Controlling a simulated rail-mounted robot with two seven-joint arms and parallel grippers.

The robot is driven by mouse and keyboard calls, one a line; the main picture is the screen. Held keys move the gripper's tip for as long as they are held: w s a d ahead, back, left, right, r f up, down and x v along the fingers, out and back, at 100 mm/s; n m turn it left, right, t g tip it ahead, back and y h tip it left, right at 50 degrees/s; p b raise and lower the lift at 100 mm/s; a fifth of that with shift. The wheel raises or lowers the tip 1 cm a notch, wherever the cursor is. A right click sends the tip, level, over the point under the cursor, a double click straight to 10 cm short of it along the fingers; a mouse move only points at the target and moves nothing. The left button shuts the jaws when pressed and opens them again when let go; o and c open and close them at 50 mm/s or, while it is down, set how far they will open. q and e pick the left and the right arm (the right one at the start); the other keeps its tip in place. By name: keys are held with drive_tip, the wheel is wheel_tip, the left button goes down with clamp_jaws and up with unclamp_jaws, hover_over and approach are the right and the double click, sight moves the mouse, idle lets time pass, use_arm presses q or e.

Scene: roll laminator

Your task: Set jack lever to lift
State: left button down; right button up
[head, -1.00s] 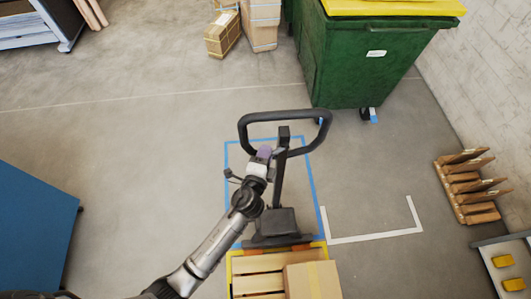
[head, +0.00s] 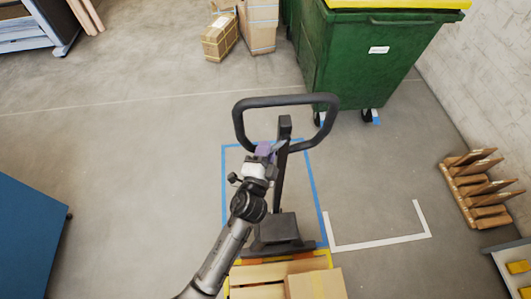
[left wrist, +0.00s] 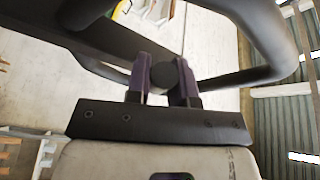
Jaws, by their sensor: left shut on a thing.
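The pallet jack's black loop handle (head: 285,99) stands on a dark post above its base (head: 277,228). My left gripper (head: 264,150) reaches up to the left side of the post, just under the loop. In the left wrist view, its two purple fingers stand either side of a round black knob (left wrist: 164,72), apparently the end of the jack lever. The gripper is shut on this knob. The rest of the lever is largely hidden behind the gripper and handle, so its setting cannot be read. My right gripper is out of view.
A pallet (head: 258,274) with a cardboard box (head: 315,284) lies at the jack's near end. A green bin (head: 362,65) stands behind the handle. A blue surface (head: 28,235) is at left. Floor left and right of the jack is largely clear.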

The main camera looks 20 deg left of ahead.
use_arm(q)
drive_tip(key=c, duration=1)
unclamp_jaws()
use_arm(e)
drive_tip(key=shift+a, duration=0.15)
